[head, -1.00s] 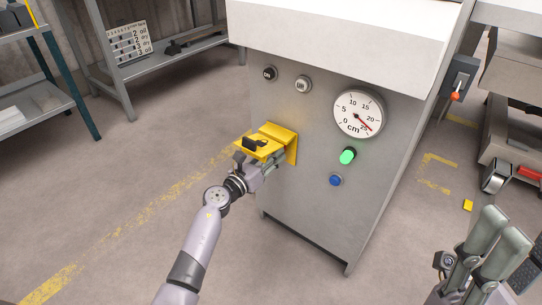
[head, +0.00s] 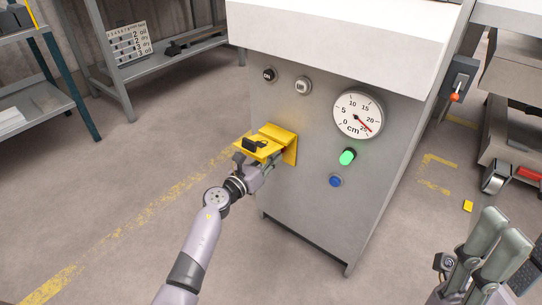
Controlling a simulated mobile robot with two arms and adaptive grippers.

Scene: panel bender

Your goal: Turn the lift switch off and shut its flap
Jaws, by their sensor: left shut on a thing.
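The lift switch's yellow flap (head: 258,149) stands out from the grey machine front, in front of its yellow housing (head: 291,149). My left gripper (head: 248,152) is at the flap's near-left edge and is shut on it. A black fingertip lies over the flap's top and another part of the gripper shows just below its edge. The switch itself is hidden, so its position cannot be told. My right gripper (head: 493,240) is at the lower right, away from the switch; its fingertips lie close together and its opening is unclear.
The machine front carries a dial gauge (head: 358,115), a lit green lamp (head: 347,157), a blue button (head: 335,181) and two round controls. A grey box with an orange lever (head: 456,96) is at the right. Shelving (head: 120,85) stands at the left. The floor between is clear.

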